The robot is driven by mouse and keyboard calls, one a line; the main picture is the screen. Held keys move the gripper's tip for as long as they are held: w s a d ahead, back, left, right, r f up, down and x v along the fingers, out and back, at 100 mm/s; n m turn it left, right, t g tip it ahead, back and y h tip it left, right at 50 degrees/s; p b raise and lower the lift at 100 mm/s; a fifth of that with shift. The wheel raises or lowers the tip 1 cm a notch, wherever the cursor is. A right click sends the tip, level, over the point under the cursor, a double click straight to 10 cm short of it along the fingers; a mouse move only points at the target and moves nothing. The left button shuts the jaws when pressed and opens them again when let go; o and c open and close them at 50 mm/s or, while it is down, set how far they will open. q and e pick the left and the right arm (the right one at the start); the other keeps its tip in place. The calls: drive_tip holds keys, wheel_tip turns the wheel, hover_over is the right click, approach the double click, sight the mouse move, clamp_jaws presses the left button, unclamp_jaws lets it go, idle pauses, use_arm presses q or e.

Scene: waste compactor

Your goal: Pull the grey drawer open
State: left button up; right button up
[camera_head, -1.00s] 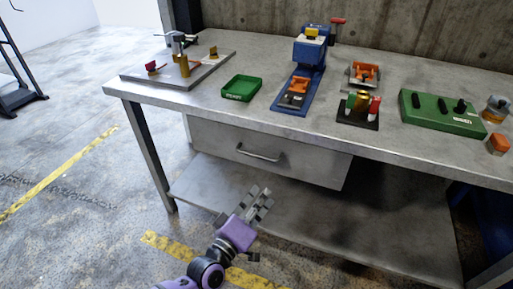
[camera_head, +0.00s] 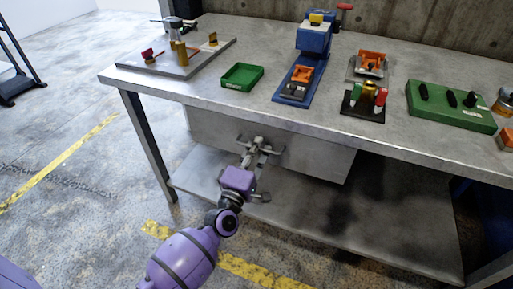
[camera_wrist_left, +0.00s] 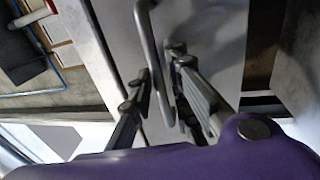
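The grey drawer (camera_head: 318,160) hangs under the workbench top and looks shut. Its bar handle (camera_wrist_left: 147,35) shows clearly in the left wrist view; in the head view my gripper covers its middle. My left gripper (camera_head: 258,146) is at the drawer front, at the handle. In the left wrist view its two fingers (camera_wrist_left: 157,78) are spread apart, with the handle bar running between them. A gap shows between the bar and the left finger; I cannot tell whether the right finger touches it. My right gripper is not in view.
The workbench top (camera_head: 190,92) carries a green tray (camera_head: 242,77), a blue fixture (camera_head: 300,83), a green block with black pegs (camera_head: 450,107) and a grey plate with posts (camera_head: 180,62). A lower shelf (camera_head: 330,220) lies below the drawer. A bench leg (camera_head: 147,145) stands left.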

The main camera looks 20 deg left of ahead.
use_arm(q)
clamp_jaws()
idle(0.3)
drive_tip(key=s+a+p, duration=0.1)
drive_tip(key=s, duration=3.3)
drive_tip(key=shift+s+p, duration=0.4)
drive_tip(key=shift+a, duration=0.1)
